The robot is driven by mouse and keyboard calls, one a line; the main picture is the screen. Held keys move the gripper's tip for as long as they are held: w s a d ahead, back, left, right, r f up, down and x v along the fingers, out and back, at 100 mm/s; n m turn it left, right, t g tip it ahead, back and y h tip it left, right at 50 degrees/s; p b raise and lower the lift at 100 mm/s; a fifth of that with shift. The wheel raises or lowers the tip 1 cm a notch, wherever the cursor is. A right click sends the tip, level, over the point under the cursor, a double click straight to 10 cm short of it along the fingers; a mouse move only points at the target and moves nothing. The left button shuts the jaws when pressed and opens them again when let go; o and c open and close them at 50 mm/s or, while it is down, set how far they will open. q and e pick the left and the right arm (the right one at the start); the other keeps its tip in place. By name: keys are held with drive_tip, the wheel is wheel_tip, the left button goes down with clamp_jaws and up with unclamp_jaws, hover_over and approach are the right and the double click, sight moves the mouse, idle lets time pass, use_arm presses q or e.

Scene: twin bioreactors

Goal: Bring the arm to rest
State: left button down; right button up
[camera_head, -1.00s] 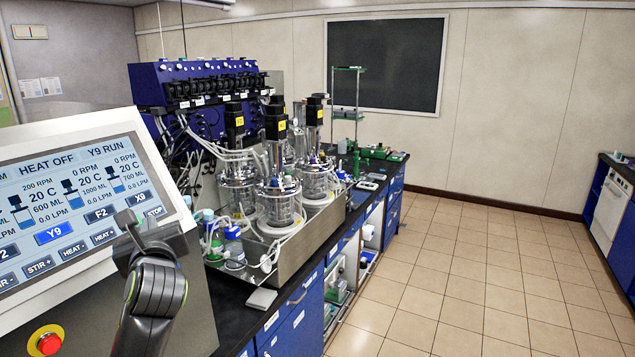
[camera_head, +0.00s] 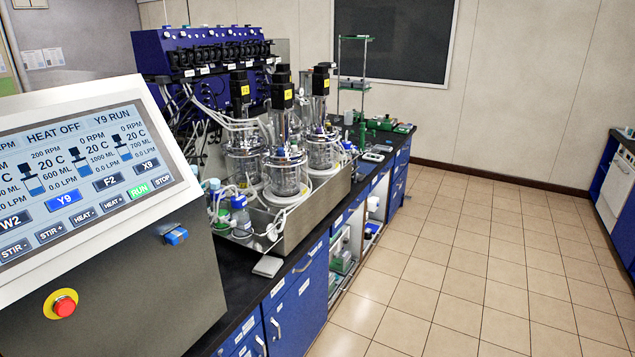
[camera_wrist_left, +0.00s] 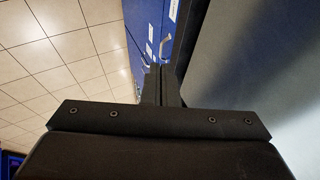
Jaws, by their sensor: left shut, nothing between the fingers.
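My left gripper (camera_wrist_left: 160,88) shows only in the left wrist view, with its fingers shut together and empty. It points along the blue cabinet front, and a grey surface lies close on its right. No arm shows in the head view. The control panel (camera_head: 110,270) stands at the left with its screen (camera_head: 75,180) lit. The screen reads HEAT OFF and Y9 RUN. The Y9 button (camera_head: 62,200) is blue and the RUN button (camera_head: 139,191) is green. My right gripper is in neither view.
Glass bioreactor vessels (camera_head: 285,175) stand in a metal tray (camera_head: 300,232) on the black bench, behind the panel. A red stop button (camera_head: 64,306) sits on the panel's front. Blue cabinets (camera_head: 302,305) line the bench. The tiled floor (camera_head: 470,270) to the right is clear.

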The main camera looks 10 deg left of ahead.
use_arm(q)
drive_tip(key=s+d+f+n+g+h, duration=0.1)
drive_tip(key=s+d+f+n+g, duration=0.15)
drive_tip(key=s+n, duration=0.55)
wheel_tip(320, 180, down, 32)
drive_tip(key=s+a+m+g+b, duration=0.1)
drive_tip(key=s+a+m+b, duration=0.1)
drive_tip(key=b, duration=0.5)
drive_tip(key=s+f+b, duration=0.2)
drive_tip(key=s+f, duration=0.5)
drive_tip(key=f, duration=0.3)
drive_tip(key=s+d+f+g+h+b, duration=0.1)
drive_tip(key=s+f+b, duration=0.2)
drive_tip(key=s+f, duration=0.4)
wheel_tip(320, 180, down, 4)
drive_tip(key=shift+s+d+f, duration=0.25)
drive_tip(key=shift+s+d, duration=0.05)
drive_tip(key=shift+s, duration=0.1)
